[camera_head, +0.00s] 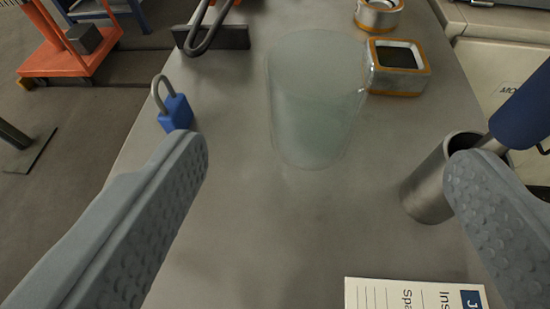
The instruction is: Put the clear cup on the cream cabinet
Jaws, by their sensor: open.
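The clear cup (315,110) stands on a grey table top (270,220), ahead of my gripper and roughly centred between its fingers. It is translucent and faintly greenish, and its outline is faint against the table. My gripper (325,160) is open and empty, with one grey textured finger at the left and one at the right. The cup is beyond the fingertips and apart from them. A cream cabinet (500,75) shows at the right edge, partly cut off by the frame.
A blue padlock (175,112) lies left of the cup. Orange-edged metal parts (398,82) are close on its right. A steel cylinder (430,190) with a blue-handled tool (525,110) stands near the right finger. A paper card (415,294) lies in front. A dark clamp (212,38) is behind.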

